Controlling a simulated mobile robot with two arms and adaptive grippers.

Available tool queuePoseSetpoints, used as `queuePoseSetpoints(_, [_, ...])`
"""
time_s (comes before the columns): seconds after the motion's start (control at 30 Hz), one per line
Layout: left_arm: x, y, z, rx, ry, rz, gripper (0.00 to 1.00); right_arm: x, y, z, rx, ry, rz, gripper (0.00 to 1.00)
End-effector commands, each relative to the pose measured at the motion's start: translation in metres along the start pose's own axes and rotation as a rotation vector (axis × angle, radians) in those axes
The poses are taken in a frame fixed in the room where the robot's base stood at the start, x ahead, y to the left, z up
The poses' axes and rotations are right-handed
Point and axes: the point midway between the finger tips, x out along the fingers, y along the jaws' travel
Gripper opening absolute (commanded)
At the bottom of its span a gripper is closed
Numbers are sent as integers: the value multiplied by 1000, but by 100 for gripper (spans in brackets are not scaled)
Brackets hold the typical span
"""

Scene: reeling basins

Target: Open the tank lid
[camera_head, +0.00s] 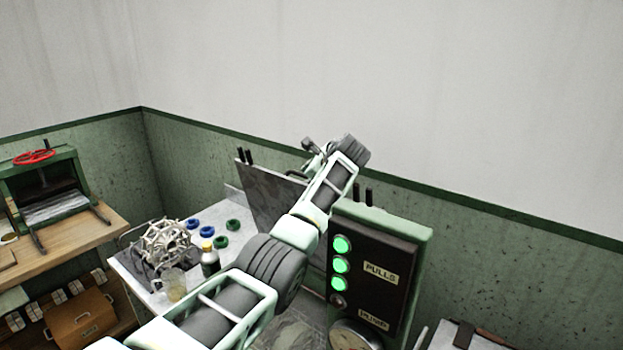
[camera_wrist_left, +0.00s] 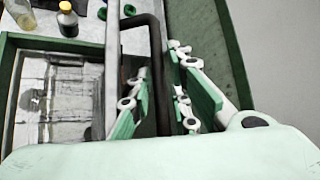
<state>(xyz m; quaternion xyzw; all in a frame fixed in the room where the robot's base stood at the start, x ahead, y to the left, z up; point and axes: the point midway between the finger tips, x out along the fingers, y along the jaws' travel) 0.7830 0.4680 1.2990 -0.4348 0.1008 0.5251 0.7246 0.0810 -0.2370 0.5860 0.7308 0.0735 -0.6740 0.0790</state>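The tank lid (camera_head: 262,190) is a grey panel standing raised and tilted behind the tank in the head view. My left arm crosses in front of it and hides part of it. My left gripper (camera_head: 318,153) is at the lid's upper right side. In the left wrist view, a dark bent bar (camera_wrist_left: 158,60), seemingly the lid's handle, runs between the fingers of my left gripper (camera_wrist_left: 168,100). The fingers are apart, with visible gaps beside the bar. The tank's opening (camera_wrist_left: 62,100) shows wet, grey contents inside a green rim. My right gripper is not seen.
A panel box (camera_head: 372,270) with green lights and a gauge stands right of the tank. A table (camera_head: 130,268) at left holds a wire reel (camera_head: 165,243), a dark bottle (camera_head: 209,262), a jar and several coloured rings. A press (camera_head: 45,190) stands farther left.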

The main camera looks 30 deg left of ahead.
Motion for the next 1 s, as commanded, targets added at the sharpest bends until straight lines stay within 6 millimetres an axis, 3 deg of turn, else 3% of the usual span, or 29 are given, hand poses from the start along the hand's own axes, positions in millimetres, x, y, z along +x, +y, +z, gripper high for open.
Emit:
queuePoseSetpoints(0.47, [-4, -2, 1, 0, -3, -4, 30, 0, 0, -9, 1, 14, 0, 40])
queuePoseSetpoints(1.0, [-69, -1, 0, 1, -2, -3, 30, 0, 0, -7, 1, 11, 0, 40])
